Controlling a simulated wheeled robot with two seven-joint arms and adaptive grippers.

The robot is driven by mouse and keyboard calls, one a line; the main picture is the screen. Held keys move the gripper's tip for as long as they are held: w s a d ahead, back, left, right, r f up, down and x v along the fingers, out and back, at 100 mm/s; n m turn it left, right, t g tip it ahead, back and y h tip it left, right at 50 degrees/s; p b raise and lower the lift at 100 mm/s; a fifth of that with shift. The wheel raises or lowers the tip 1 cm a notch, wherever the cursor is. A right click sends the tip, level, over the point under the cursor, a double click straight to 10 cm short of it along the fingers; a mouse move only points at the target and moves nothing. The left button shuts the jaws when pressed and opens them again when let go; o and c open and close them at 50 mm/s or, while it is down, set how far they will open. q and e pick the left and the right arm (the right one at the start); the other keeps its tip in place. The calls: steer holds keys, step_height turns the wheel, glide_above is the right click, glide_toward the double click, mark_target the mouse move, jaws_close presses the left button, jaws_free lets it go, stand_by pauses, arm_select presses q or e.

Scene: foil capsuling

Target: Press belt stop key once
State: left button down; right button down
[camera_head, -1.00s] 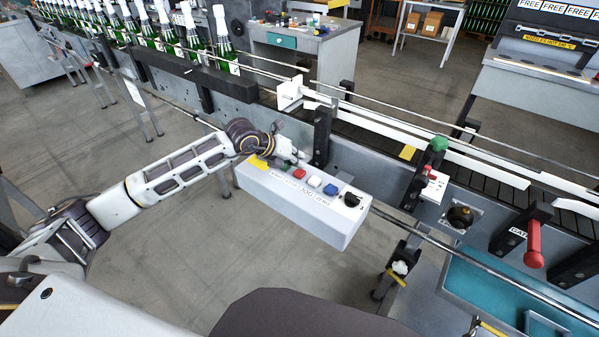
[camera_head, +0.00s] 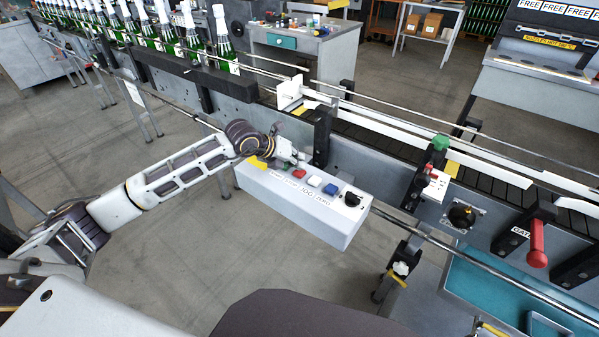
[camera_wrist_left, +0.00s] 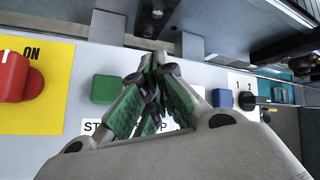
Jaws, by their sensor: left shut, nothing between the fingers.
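The control box (camera_head: 300,212) is pale grey with a row of keys on its top. My left gripper (camera_head: 293,158) is over the left part of that row, shut and empty; it also shows in the left wrist view (camera_wrist_left: 158,65). The red stop key (camera_head: 299,174) shows just in front of the fingers in the head view. In the wrist view the fingers hide it and part of the label strip (camera_wrist_left: 95,128). The green key (camera_wrist_left: 105,88) is left of the fingers there. I cannot tell whether the fingertips touch a key. My right gripper is not in view.
A white key (camera_head: 314,181), a blue key (camera_head: 330,189) and a black selector knob (camera_head: 351,199) are further right on the box. The conveyor (camera_head: 365,132) runs behind, with several bottles upstream.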

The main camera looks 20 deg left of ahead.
arm_select(q)
steer(key=shift+f, duration=0.2)
stand_by(0.4)
steer(key=shift+f+b, duration=0.4)
steer(key=shift+b, duration=0.1)
stand_by(0.6)
steer(key=shift+r, duration=0.2)
steer(key=shift+r+p, duration=0.45)
steer(key=shift+r, duration=0.35)
steer(key=shift+r, duration=0.1)
steer(key=shift+r+p, duration=1.25)
steer(key=shift+r, duration=1.15)
steer(key=shift+d, duration=0.15)
